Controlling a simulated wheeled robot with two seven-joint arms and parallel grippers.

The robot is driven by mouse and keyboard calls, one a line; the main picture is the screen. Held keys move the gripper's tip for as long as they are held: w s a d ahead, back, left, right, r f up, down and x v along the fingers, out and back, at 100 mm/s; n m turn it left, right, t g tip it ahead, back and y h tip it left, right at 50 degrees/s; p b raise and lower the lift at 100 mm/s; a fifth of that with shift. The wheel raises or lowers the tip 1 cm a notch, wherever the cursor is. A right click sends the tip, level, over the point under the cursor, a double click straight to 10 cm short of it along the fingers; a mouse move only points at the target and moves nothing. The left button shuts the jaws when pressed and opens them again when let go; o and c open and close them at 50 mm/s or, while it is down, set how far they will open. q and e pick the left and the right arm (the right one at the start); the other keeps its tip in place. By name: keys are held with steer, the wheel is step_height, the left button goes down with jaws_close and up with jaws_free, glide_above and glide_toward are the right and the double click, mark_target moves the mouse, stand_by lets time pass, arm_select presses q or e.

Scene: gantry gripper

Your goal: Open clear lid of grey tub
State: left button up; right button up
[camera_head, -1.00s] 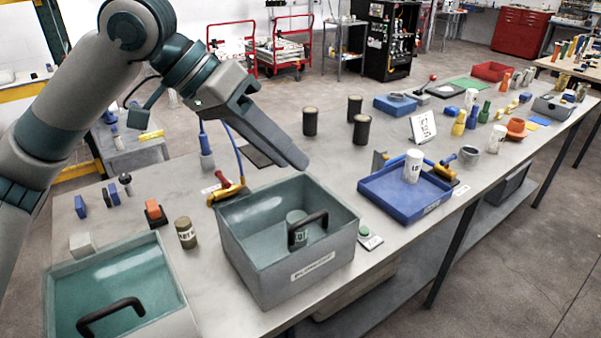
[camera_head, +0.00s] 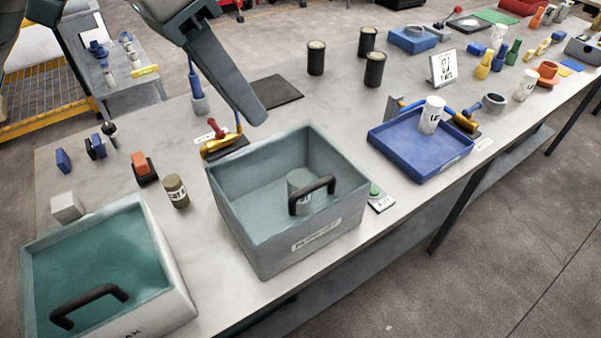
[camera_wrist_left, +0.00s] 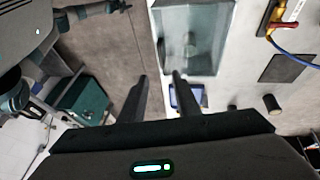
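The grey tub (camera_head: 285,245) stands near the table's front edge. Its clear lid, with a black handle (camera_head: 314,192) near the front, appears shut; the lid's sheet is hard to make out. A grey cylinder (camera_head: 299,180) shows inside. The tub also shows in the left wrist view (camera_wrist_left: 216,60), at the top. My left gripper (camera_head: 250,115) is above and behind the tub's back left side, apart from the handle. In the left wrist view its two fingers (camera_wrist_left: 158,80) are apart with nothing between them. My right gripper is not in view.
A second tub (camera_head: 170,260) with teal contents and a black handle stands at front left. An olive jar (camera_head: 176,190) stands between the tubs. A blue tray (camera_head: 420,160) with a white can (camera_head: 431,115) is to the right. A button box (camera_head: 379,199) sits beside the grey tub.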

mark_target(307, 187)
arm_select(q)
steer(key=p+x, duration=0.1)
steer(key=x, duration=1.5)
steer(key=shift+f+p, duration=0.15)
steer(key=shift+p, duration=0.25)
steer(key=shift+d+f, duration=0.2)
steer(key=shift+f, duration=0.35)
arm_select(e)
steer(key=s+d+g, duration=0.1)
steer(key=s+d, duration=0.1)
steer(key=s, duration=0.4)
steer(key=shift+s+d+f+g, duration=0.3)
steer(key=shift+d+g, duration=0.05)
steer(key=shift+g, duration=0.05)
arm_select(q)
jaws_close()
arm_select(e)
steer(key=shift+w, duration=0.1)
